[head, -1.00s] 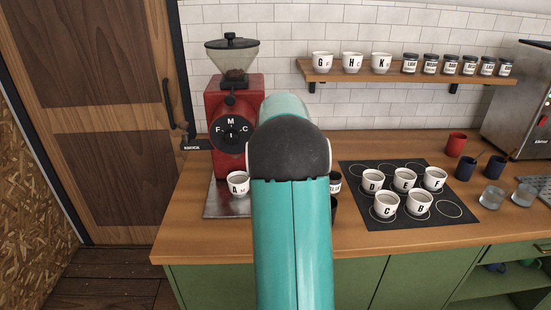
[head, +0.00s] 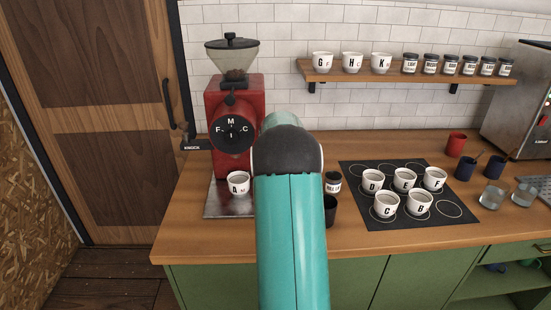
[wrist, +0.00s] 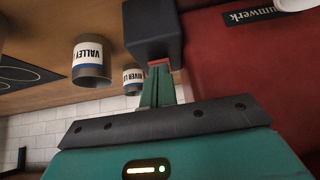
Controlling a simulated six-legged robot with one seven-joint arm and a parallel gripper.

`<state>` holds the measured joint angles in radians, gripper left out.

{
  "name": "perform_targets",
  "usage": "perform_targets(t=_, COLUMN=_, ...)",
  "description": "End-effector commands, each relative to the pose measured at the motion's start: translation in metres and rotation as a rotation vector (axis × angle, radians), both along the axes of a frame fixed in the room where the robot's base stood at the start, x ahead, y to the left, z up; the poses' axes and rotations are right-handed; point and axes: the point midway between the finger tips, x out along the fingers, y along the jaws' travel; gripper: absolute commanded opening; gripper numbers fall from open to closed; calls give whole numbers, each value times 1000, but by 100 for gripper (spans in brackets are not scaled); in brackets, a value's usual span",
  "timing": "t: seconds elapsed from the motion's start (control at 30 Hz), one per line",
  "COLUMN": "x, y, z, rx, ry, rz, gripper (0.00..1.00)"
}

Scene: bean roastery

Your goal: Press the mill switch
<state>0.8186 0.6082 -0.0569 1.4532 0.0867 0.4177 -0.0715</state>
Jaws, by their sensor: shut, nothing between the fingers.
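The red mill (head: 236,95), with a black dial and a clear hopper, stands at the counter's left end. In the wrist view its red side (wrist: 225,70) fills the right and carries a dark name plate. A dark box (wrist: 153,30) sits against that side, with a small red part (wrist: 159,66) at its edge, which looks like the mill switch. My gripper (wrist: 159,75) is shut and empty, its green fingers right at the red part. Whether they touch it or press it in, I cannot tell. In the head view my arm hides the gripper and the switch.
Labelled dark tins (wrist: 92,65) stand near the gripper, left in the wrist view. Cup A (head: 238,184) stands on the mill's metal tray (head: 218,208). Lettered cups stand on a black mat (head: 350,170) to the right. A wall shelf (head: 400,77) holds cups and jars.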

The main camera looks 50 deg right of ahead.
Motion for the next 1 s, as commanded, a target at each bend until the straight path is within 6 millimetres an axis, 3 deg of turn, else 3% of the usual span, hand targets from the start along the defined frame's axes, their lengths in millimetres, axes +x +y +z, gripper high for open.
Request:
perform_targets(t=0.27, x=-1, y=2, z=-6, rx=1, ry=1, rz=0, gripper=0)
perform_targets(t=1.0, x=-1, y=2, z=11, rx=1, ry=1, rz=0, gripper=0)
